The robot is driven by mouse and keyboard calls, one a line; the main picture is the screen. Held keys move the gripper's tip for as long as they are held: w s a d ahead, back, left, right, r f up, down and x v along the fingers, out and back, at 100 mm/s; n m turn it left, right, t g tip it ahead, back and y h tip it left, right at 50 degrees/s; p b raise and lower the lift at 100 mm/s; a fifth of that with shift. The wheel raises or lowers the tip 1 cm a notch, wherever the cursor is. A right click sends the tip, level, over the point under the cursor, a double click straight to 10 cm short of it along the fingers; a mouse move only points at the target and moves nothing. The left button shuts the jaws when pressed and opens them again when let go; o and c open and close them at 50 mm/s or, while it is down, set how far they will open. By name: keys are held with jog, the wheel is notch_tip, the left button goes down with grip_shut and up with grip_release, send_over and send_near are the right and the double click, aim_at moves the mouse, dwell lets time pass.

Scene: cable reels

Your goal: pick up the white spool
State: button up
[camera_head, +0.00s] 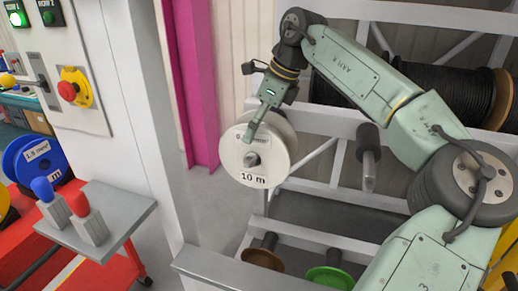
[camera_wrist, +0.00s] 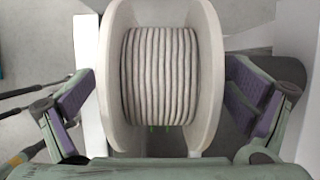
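The white spool (camera_head: 272,143), marked "10 m", is by the left end of the rack, with a grey peg end showing at its centre. In the wrist view the spool (camera_wrist: 160,85) fills the middle, with pale cable wound between two white flanges. My gripper (camera_head: 262,118) reaches down over the spool's top, with one finger in front of its labelled face. In the wrist view my gripper (camera_wrist: 160,98) has one purple-padded finger beside each flange. The fingers are spread about the spool's width, and firm contact does not show. The fingertips are partly hidden.
An empty peg (camera_head: 369,160) juts from the rack to the right of the spool. A black cable reel (camera_head: 455,88) sits behind my arm. Brown (camera_head: 263,258) and green (camera_head: 329,278) reels are below. A white post (camera_head: 142,110) and a grey shelf (camera_head: 100,222) stand left.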

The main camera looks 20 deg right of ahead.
jog(key=c, duration=1.6)
jog(key=shift+r, duration=0.1)
jog(key=shift+c, duration=0.4)
jog(key=shift+r, duration=0.15)
